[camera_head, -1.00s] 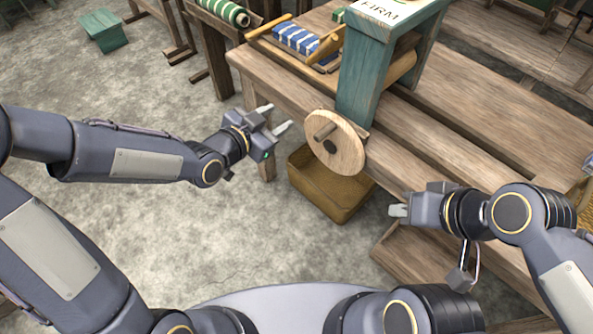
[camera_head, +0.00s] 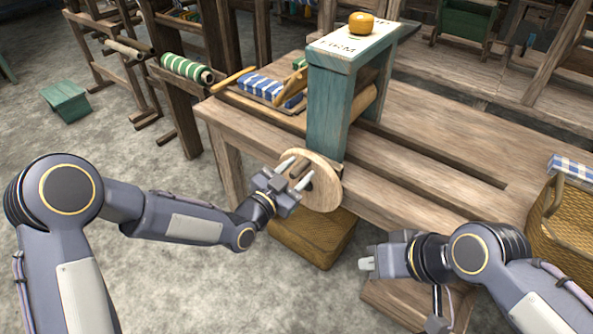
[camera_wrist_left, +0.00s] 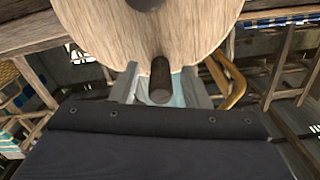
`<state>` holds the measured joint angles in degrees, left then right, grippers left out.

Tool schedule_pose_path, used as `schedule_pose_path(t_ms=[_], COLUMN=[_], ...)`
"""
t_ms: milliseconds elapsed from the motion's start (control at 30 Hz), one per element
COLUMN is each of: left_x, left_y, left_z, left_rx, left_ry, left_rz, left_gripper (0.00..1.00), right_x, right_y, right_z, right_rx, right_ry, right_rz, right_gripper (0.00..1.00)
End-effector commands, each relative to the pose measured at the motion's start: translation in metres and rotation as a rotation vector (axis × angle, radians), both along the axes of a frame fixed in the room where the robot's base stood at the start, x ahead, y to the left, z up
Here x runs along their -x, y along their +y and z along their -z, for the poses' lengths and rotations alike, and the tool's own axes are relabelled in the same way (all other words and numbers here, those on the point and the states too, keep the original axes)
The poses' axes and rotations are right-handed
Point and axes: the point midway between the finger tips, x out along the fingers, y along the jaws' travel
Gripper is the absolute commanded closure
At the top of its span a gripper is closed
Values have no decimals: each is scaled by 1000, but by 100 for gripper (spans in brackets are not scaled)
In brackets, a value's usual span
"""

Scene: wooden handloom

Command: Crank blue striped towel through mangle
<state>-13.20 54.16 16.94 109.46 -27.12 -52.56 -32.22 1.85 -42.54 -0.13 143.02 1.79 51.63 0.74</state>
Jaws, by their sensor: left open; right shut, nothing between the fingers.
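The mangle (camera_head: 331,112) is a teal wooden frame on a wooden table, with a round wooden crank wheel (camera_head: 325,192) on its near side. The blue striped towel (camera_head: 268,88) lies on a wooden tray left of the mangle. My left gripper (camera_head: 293,172) is open at the wheel's left face. In the left wrist view the dark crank peg (camera_wrist_left: 160,80) stands out from the wheel (camera_wrist_left: 185,40), between the open fingers; whether they touch it I cannot tell. My right gripper (camera_head: 366,264) is shut and empty, in front of the table, right of the wheel.
A wicker basket with a blue checked cloth (camera_head: 570,168) stands at the right. A green striped roll (camera_head: 187,68) is on a stand at the left. An orange knob (camera_head: 361,23) tops the mangle.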

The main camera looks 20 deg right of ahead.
Motion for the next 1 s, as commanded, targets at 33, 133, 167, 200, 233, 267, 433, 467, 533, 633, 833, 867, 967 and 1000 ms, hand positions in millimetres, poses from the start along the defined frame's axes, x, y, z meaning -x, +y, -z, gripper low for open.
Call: schedule_pose_path(t_ms=[33, 133, 167, 200, 233, 267, 433, 467, 533, 633, 833, 867, 967, 1000], left_x=[-1, -1, -1, -1, -1, -1, -1, -1, -1, -1, -1, -1, 0, 1], left_y=[-1, -2, -2, -2, -1, -1, -1, -1, -1, -1, -1, -1, -2, -3], left_z=[0, 0, 0, 0, 0, 0, 0, 0, 0, 0, 0, 1, 2, 2], left_rx=[1, 1, 1, 1, 1, 1, 0, 0, 0, 0, -1, -3, -11, -17], left_ry=[1, 1, 1, 1, 1, 1, 1, 1, 1, 1, 0, -2, -14, -22], left_rz=[0, 0, 0, 0, 0, 0, 0, 0, 0, 0, 0, 1, 1, 1], left_gripper=[58, 58, 58, 58, 58, 58, 80, 84, 93, 100, 100, 100, 100, 100], right_x=[0, 0, 0, 0, 0, 0, 0, 0, 0, 0, 0, 0, 0, 0], right_y=[0, 0, 0, 0, 0, 0, 0, 0, 0, 0, 0, 0, 0, 0], right_z=[0, 0, 0, 0, 0, 0, 0, 0, 0, 0, 1, 1, 6, 8], right_rx=[0, 0, 0, 0, 0, 0, 0, 0, 0, 0, 0, 0, 0, 0], right_ry=[0, 0, 0, 0, 0, 0, 0, 0, 0, 0, 0, 0, 0, 0], right_rz=[0, 0, 0, 0, 0, 0, 0, 0, 0, 0, 0, 0, 0, 0], right_gripper=[100, 100, 100, 100, 100, 100, 100, 100, 100, 100, 100, 100, 100, 100])
